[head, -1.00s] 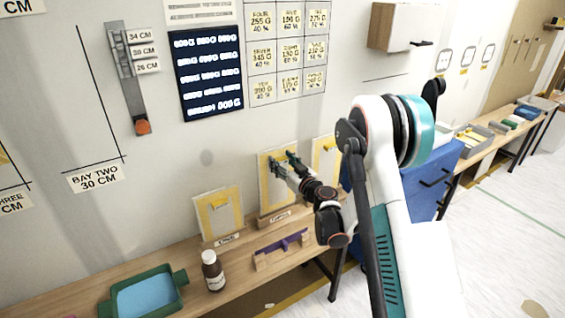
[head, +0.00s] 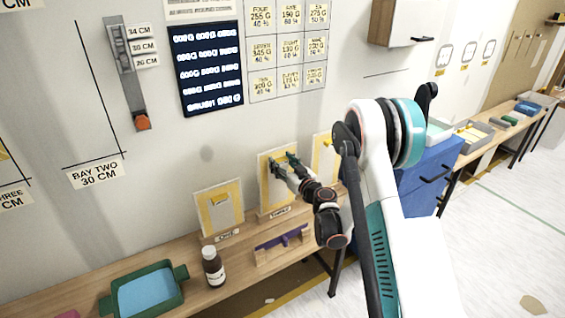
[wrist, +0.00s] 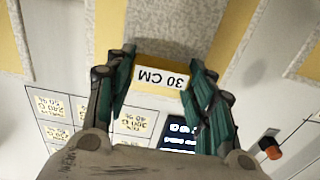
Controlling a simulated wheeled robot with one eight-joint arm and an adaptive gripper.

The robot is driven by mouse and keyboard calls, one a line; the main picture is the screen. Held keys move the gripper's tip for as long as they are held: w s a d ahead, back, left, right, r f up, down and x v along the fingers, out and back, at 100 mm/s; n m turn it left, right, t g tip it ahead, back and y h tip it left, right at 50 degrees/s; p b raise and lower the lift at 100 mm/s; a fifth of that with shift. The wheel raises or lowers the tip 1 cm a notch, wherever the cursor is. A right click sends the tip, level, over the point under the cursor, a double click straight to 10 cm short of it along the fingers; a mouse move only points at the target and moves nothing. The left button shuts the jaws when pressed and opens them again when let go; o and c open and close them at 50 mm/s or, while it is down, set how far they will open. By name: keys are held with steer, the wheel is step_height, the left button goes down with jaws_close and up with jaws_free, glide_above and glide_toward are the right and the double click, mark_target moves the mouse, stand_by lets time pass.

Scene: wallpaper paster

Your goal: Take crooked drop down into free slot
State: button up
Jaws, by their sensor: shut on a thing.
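My gripper (head: 281,164) is at the upper part of the middle panel (head: 267,198), a pale sheet with yellow edges standing upright against the wall. In the wrist view my gripper (wrist: 161,68) has its green fingers on both sides of a yellow tab labelled 30 CM (wrist: 163,77), shut on it. The tab's label is upside down there, and the grey textured sheet (wrist: 165,22) lies just beyond it. A left panel (head: 219,215) and a right panel (head: 322,165) stand beside the middle one. My arm partly hides the right panel.
On the wooden bench are a brown bottle (head: 213,268), a green tray (head: 178,291) with blue contents and a purple tool (head: 285,239) on a wooden stand. A blue cabinet (head: 437,160) stands behind my arm.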

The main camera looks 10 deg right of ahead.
steer(key=shift+f, duration=1.5)
steer(key=o, duration=1.2)
steer(key=s+d+r+m+t+h, duration=0.1)
steer(key=s+d+r+m+h, duration=0.15)
steer(key=r, duration=0.95)
steer(key=s+d+r+m+h, duration=0.1)
steer(key=s+d+r+h, duration=0.15)
steer(key=r, duration=1.05)
steer(key=s+d+r+m+g+h, duration=0.2)
steer(key=s+d+r+m+h, duration=0.15)
steer(key=s, duration=0.45)
steer(key=s+a+f+n+g+y, duration=0.1)
steer(key=s+a+f+g, duration=0.1)
steer(key=s, duration=0.9)
steer(key=s+a+f+n+g+y, duration=0.1)
steer(key=s+a+f+g, duration=0.2)
steer(key=s, duration=0.8)
steer(key=s+a+f+n+g+y, duration=0.1)
steer(key=s+a+f+g, duration=0.2)
steer(key=s, duration=0.9)
step_height(320, 180, down, 3)
steer(key=shift+a+f+g, duration=0.1)
steer(key=shift+a+g, duration=0.15)
steer(key=shift+g, duration=0.35)
